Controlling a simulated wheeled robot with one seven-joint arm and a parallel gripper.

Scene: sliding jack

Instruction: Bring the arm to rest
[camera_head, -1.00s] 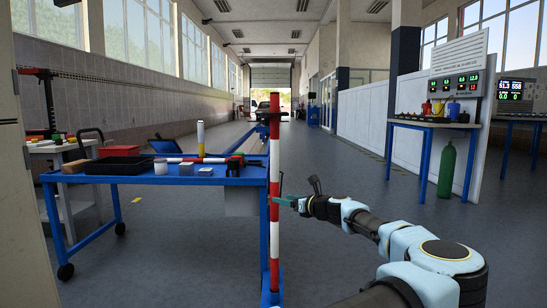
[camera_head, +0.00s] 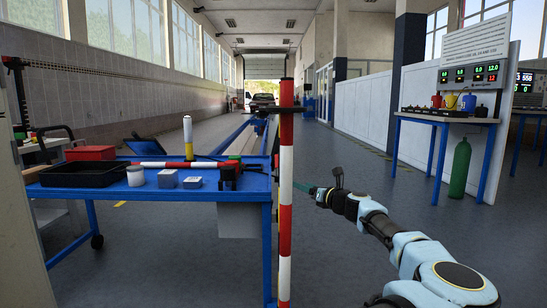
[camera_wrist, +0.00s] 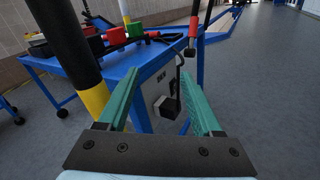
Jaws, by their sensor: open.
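My arm reaches out from the lower right in the head view, with the gripper (camera_head: 308,188) to the right of a red-and-white striped pole (camera_head: 285,210). A small gap shows between gripper and pole there. In the wrist view the two green fingers of my gripper (camera_wrist: 160,80) stand apart with nothing held between them. A blue workbench (camera_wrist: 115,65) and a dark hanging block (camera_wrist: 168,106) show beyond them.
The blue table (camera_head: 150,190) carries a black tray (camera_head: 84,174), a red box (camera_head: 90,153), a white cup (camera_head: 135,176) and small blocks. A black-and-yellow post (camera_wrist: 85,75) stands close left of the fingers. A green cylinder (camera_head: 460,168) stands far right. The floor right of the pole is open.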

